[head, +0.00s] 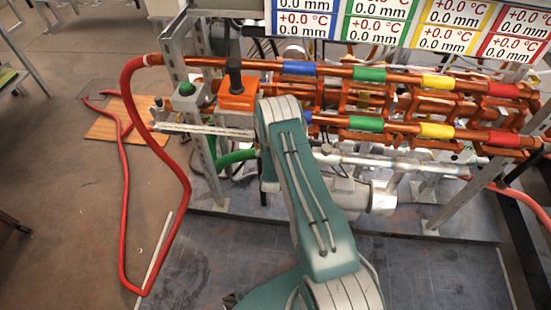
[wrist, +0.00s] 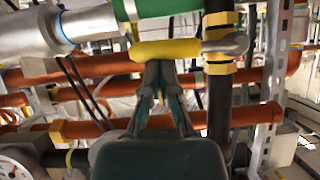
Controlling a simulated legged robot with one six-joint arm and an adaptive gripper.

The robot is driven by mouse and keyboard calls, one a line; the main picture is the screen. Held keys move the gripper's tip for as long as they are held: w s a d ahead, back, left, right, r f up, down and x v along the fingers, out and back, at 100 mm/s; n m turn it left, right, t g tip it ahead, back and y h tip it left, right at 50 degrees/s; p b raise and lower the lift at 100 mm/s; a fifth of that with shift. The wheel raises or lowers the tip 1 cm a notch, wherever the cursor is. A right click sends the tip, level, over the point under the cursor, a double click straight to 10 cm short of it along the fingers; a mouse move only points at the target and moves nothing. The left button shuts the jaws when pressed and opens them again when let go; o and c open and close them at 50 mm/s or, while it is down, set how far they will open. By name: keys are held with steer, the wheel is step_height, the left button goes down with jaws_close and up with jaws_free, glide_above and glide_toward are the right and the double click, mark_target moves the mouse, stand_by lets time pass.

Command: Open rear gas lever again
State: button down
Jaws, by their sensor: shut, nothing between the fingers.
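In the wrist view a yellow lever (wrist: 165,49) lies level in the picture. Its right end meets a grey metal valve (wrist: 229,45) on a dark vertical pipe (wrist: 219,105) with yellow bands, so the lever stands across that pipe. My gripper (wrist: 160,70) is shut and empty, with its fingertips just below the middle of the lever. I cannot tell whether they touch it. In the head view my arm reaches into the pipe frame and hides my gripper. I cannot make out the lever there.
Orange pipes (wrist: 100,66) cross behind my gripper, with a green pipe (wrist: 165,20) and a large silver cylinder (wrist: 90,25) above. A perforated metal post (wrist: 272,90) stands at the right. In the head view a red hose (head: 125,180) runs at the left over open floor.

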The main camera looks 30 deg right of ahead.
steer(key=shift+f, duration=0.1)
steer(key=w+a+f+m+t+y, duration=0.1)
steer(key=a+f+m+t+y, duration=0.1)
steer(key=f, duration=0.3)
steer(key=w+a+f+m+t+y, duration=0.2)
steer(key=f+m, duration=0.3)
steer(key=shift+a+t+y, duration=0.25)
steer(key=shift+t+y, duration=0.05)
steer(key=shift+t, duration=0.1)
stand_by(0.7)
stand_by(0.5)
